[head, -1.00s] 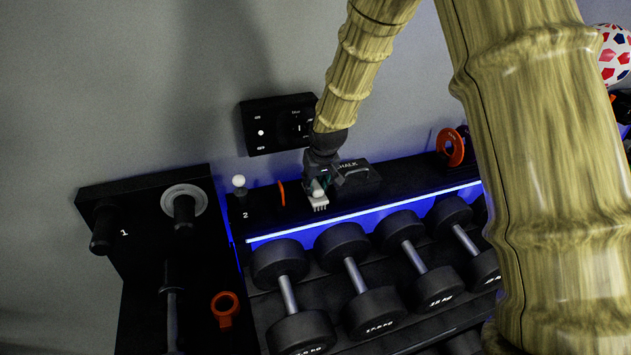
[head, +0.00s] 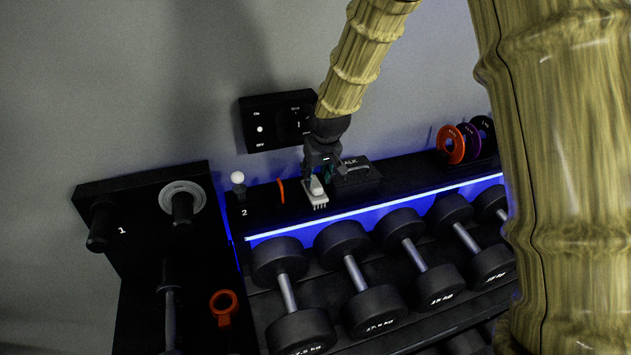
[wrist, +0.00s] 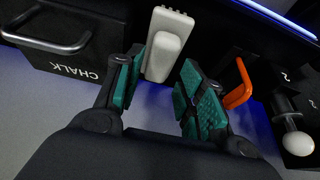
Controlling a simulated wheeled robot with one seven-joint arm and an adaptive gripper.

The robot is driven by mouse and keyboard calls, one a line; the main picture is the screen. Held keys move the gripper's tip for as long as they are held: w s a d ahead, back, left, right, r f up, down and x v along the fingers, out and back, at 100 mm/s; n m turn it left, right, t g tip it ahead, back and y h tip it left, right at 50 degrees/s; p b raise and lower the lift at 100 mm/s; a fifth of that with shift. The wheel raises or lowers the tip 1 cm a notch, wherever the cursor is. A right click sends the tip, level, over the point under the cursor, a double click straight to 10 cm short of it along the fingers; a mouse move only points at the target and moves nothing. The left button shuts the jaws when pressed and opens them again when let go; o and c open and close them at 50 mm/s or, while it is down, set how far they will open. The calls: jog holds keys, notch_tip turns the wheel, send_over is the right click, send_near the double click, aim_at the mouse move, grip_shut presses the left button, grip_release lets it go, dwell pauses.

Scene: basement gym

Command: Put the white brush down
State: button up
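The white brush (head: 316,196) is on the black shelf ledge above the dumbbells, bristles toward the ledge's front edge. In the wrist view the brush (wrist: 166,43) lies between and beyond the green finger pads of my gripper (wrist: 161,72). The fingers are apart. A clear gap shows between the brush and the right pad; the left pad is close beside it, and I cannot tell whether they touch. In the head view my gripper (head: 317,178) is right above and behind the brush and partly hides it.
The black chalk box (head: 358,178) stands right of the brush. An orange clip (head: 281,191) and a white-topped peg (head: 238,179) are to its left. Several dumbbells (head: 372,307) fill the rack below. A black wall panel (head: 277,121) hangs behind the arm.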

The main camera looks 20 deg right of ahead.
jog(key=b+v, duration=0.2)
jog(key=v, duration=0.6)
jog(key=shift+s+r, duration=0.15)
jog(key=shift+r, duration=0.2)
jog(key=shift+f, duration=0.1)
